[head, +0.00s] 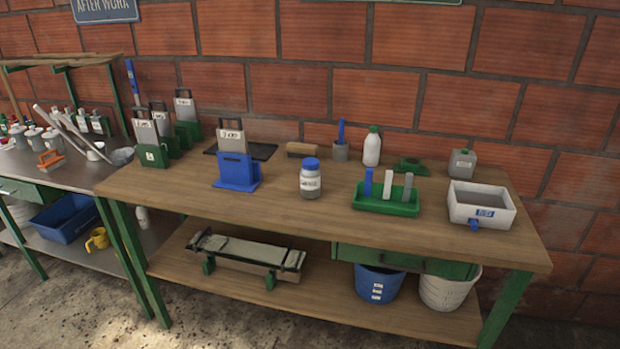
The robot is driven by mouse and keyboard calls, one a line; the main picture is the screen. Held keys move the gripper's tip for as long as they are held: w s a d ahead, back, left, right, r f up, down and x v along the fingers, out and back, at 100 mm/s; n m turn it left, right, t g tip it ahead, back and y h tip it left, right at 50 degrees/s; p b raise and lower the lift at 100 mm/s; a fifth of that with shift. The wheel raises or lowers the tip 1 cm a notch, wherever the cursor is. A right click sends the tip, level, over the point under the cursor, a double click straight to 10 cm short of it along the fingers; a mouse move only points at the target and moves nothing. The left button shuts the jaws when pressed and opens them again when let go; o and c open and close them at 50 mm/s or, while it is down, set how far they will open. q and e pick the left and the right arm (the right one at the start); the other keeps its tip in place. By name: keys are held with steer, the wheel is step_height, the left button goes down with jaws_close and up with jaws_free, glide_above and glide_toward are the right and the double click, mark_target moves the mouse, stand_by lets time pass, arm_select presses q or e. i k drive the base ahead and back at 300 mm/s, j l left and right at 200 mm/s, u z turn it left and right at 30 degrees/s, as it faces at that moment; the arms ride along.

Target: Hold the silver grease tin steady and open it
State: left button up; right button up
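I cannot pick out the silver grease tin for certain. Several small grey lidded containers (35,139) stand on the metal table at the left, too small to identify. A grey container (462,163) with a narrow cap stands at the back right of the wooden bench. A clear jar (310,183) with a blue lid and white label stands upright near the bench's middle. Neither of my grippers shows in the head view.
The wooden bench (290,223) holds a blue holder (237,172), a green tray (386,205) with upright blocks, a white basin (482,208) and a white bottle (372,147). Its front strip is clear. A brick wall stands behind. Buckets (379,283) sit on the lower shelf.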

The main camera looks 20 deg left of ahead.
mark_target(310, 180)
steer(key=i+j, duration=0.4)
steer(key=j, duration=0.15)
steer(key=i+j, duration=0.35)
steer(key=j, duration=0.2)
